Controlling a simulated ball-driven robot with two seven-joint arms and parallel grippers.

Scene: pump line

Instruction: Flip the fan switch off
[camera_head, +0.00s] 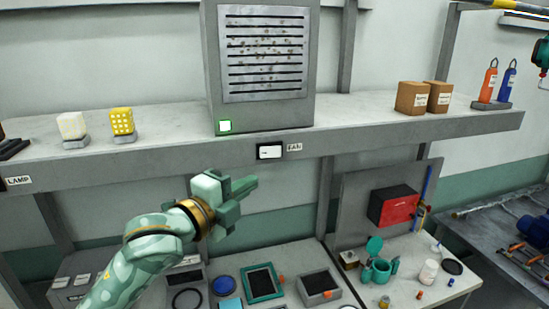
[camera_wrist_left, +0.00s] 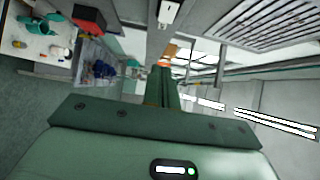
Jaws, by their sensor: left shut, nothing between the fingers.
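The fan switch (camera_head: 270,151) is a white rocker in a dark frame on the front edge of the shelf, beside a "FAN" label (camera_head: 295,147). It also shows at the top of the left wrist view (camera_wrist_left: 169,12). Which way the rocker is set is too small to tell. My right gripper is out of view.
Open space lies before the shelf edge.

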